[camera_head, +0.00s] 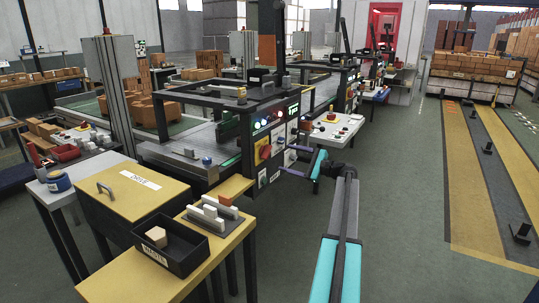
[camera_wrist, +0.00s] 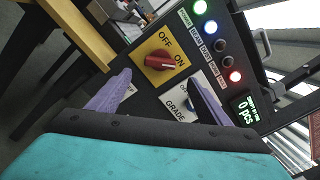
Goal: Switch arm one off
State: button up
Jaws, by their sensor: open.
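A red rotary knob (camera_wrist: 162,62) sits on a yellow plate marked OFF and ON on the dark control panel; its handle seems to point toward ON. In the head view the yellow switch plate (camera_head: 262,150) is on the machine's front panel. My gripper (camera_wrist: 161,76) is open, its two purple fingers spread on either side of the lower part of the view, below the knob. In the head view my gripper (camera_head: 283,160) points at the panel from the right. I cannot tell whether the fingers touch anything. No label reading "arm one" is readable.
A GRADE plate (camera_wrist: 182,103) lies beside the knob, partly behind a finger. Above are a green lamp (camera_wrist: 200,7), a blue lamp (camera_wrist: 210,27), a red lamp (camera_wrist: 235,76) and a "0 pcs" display (camera_wrist: 246,107). A button table (camera_head: 335,128) stands right; open floor (camera_head: 400,200) lies beyond.

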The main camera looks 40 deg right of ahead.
aim_at(270, 153)
jog(key=x, duration=0.9)
jog(key=shift+w, duration=0.4)
jog(key=c, duration=1)
jog(key=shift+c, duration=0.2)
